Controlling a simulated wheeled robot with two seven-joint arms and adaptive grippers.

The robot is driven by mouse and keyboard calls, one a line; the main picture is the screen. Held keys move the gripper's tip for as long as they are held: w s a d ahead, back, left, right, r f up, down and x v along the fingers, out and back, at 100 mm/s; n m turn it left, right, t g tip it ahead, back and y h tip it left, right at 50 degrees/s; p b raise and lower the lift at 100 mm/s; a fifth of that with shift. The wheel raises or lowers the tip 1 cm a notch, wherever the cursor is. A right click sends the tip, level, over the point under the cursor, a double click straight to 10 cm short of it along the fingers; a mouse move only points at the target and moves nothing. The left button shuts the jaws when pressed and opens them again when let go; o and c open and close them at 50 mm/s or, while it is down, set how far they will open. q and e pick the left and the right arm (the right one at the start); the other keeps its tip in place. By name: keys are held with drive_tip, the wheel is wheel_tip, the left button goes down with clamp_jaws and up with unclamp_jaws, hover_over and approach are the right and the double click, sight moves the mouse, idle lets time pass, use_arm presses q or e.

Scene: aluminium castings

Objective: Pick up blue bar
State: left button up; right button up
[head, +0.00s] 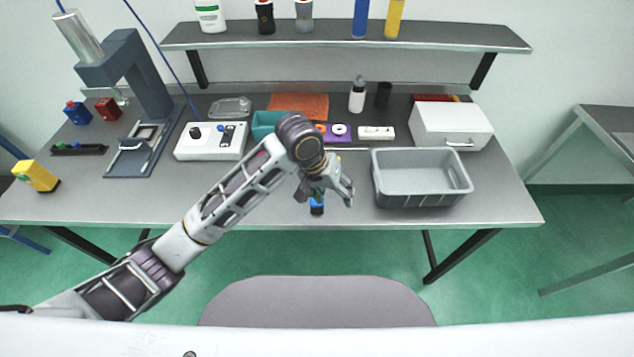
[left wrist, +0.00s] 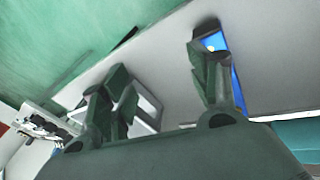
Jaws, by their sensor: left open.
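A blue bar (head: 317,208) lies near the front edge of the table, partly hidden by my left gripper (head: 328,192). In the left wrist view the blue bar (left wrist: 211,41) shows as a bright blue strip with a pale spot, partly behind the right-hand finger. My left gripper (left wrist: 160,88) is open there, and nothing is seen held between its fingers. It hangs over the front middle of the table, close to the bar; I cannot tell whether they touch. My right gripper is not in view.
A grey bin (head: 422,201) stands right of my left gripper, with a white box (head: 450,122) behind it. A teal container (head: 263,124) and a white control box (head: 211,141) stand to the left. A shelf (head: 345,36) runs along the back. The table (head: 495,205) is clear at front right.

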use_arm(q)
drive_tip(key=w+a+r+n+y, duration=0.3)
drive_tip(key=w+a+r, duration=0.1)
drive_tip(key=w+r, duration=0.1)
drive_tip(key=shift+w+a+r+g+y, duration=0.15)
drive_tip(key=shift+w+a+g+y, duration=0.2)
drive_tip(key=shift+w, duration=0.55)
drive_tip(key=shift+f, duration=4.3)
drive_tip(key=shift+d+p, duration=0.1)
drive_tip(key=shift+p, duration=0.2)
drive_tip(key=shift+w+d+f+p, duration=0.1)
drive_tip(key=shift+f+p, duration=0.1)
drive_tip(key=shift+f, duration=1.1)
drive_tip(key=shift+d+f+p, duration=0.1)
drive_tip(key=shift+f+p, duration=0.1)
drive_tip(key=shift+f, duration=1.1)
